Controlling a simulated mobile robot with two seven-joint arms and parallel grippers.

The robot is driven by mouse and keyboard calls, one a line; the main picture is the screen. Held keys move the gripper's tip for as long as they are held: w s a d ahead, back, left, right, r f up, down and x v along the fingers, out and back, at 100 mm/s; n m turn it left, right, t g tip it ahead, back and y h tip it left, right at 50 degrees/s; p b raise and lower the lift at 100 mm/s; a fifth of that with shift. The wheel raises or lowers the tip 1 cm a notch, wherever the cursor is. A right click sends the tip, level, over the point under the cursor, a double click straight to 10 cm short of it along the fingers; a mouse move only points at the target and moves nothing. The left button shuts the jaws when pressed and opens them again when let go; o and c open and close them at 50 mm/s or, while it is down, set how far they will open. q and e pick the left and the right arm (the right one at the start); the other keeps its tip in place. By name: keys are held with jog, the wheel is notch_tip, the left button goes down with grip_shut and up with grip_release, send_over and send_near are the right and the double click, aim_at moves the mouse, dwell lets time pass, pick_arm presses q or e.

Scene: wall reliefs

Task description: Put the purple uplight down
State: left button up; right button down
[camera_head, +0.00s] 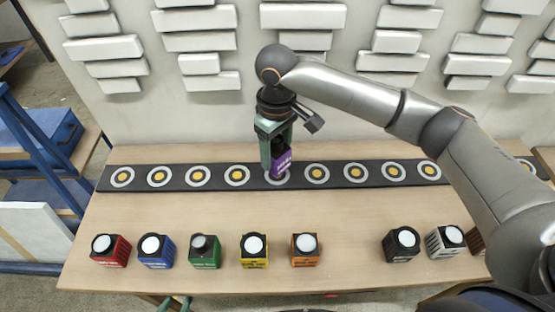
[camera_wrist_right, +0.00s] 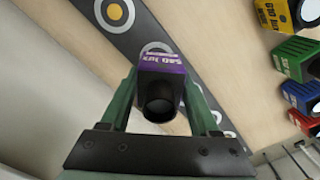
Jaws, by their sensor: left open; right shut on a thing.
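The purple uplight (camera_head: 282,164) is a small block between the fingers of my right gripper (camera_head: 275,148). My right gripper is shut on it and points down over the dark strip (camera_head: 207,177). The uplight partly covers one ringed spot (camera_head: 277,178) near the middle of the strip. In the right wrist view the purple uplight (camera_wrist_right: 161,66) sits between the green fingers, its dark round end towards the camera. I cannot tell whether its bottom touches the strip.
Red (camera_head: 110,251), blue (camera_head: 157,251), green (camera_head: 205,252), yellow (camera_head: 254,251) and orange (camera_head: 305,250) uplights stand along the table (camera_head: 340,220) front. Black (camera_head: 401,245) and white (camera_head: 445,242) ones stand further right. The wall (camera_head: 140,120) with reliefs rises close behind.

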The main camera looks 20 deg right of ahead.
aim_at(277, 161)
jog(key=shift+w+d+f, duration=0.1)
jog(key=shift+w+f, duration=0.05)
jog(key=shift+f, duration=0.8)
jog(key=shift+w+d+f, duration=0.1)
jog(key=shift+f, duration=0.8)
jog(key=shift+f, duration=0.15)
jog(key=shift+c, duration=0.6)
grip_release()
notch_tip(277, 161, up, 12)
jog(key=shift+r, duration=0.15)
